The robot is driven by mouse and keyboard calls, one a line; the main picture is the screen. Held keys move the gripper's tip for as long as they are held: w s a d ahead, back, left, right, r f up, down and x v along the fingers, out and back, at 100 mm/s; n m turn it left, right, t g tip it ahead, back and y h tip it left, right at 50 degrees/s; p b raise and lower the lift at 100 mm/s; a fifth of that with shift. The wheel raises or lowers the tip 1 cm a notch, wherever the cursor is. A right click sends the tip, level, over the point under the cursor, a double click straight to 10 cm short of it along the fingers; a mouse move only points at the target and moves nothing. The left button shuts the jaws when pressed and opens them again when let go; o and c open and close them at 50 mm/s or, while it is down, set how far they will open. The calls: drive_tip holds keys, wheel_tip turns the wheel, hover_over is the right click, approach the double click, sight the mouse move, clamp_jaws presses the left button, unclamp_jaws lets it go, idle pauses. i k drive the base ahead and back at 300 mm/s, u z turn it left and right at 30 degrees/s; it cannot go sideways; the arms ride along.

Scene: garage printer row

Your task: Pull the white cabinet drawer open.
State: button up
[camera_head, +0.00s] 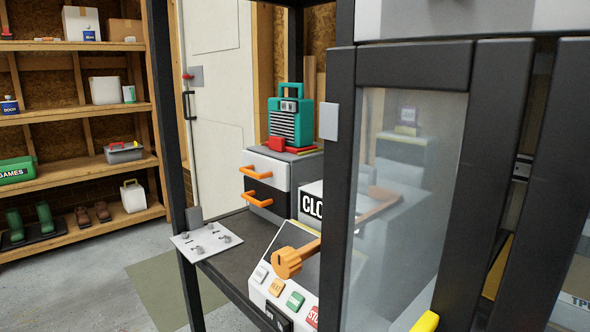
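A small cabinet (306,160) stands on the dark shelf behind the frame. Its upper drawer has a white front (275,170) with an orange bar handle (256,172). Its lower drawer has a dark front (281,206) with a similar orange handle (257,199). The white front looks about flush with the dark one, as if shut. My gripper is not in view, and nothing is seen touching either handle.
A dark-framed clear door (400,240) fills the right foreground. Below the cabinet, a button panel (284,290) and an orange lever-like piece (290,262) stand close. A teal machine (291,118) sits on the cabinet. Open floor (90,290) lies left.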

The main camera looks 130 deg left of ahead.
sight(274, 172)
drive_tip(key=z, duration=0.6)
drive_tip(key=i, duration=0.9)
drive_tip(key=u, duration=5.2)
drive_tip(key=i, duration=0.7)
drive_tip(key=u, duration=1.2)
drive_tip(key=i, duration=1.2)
drive_tip(key=z, duration=0.15)
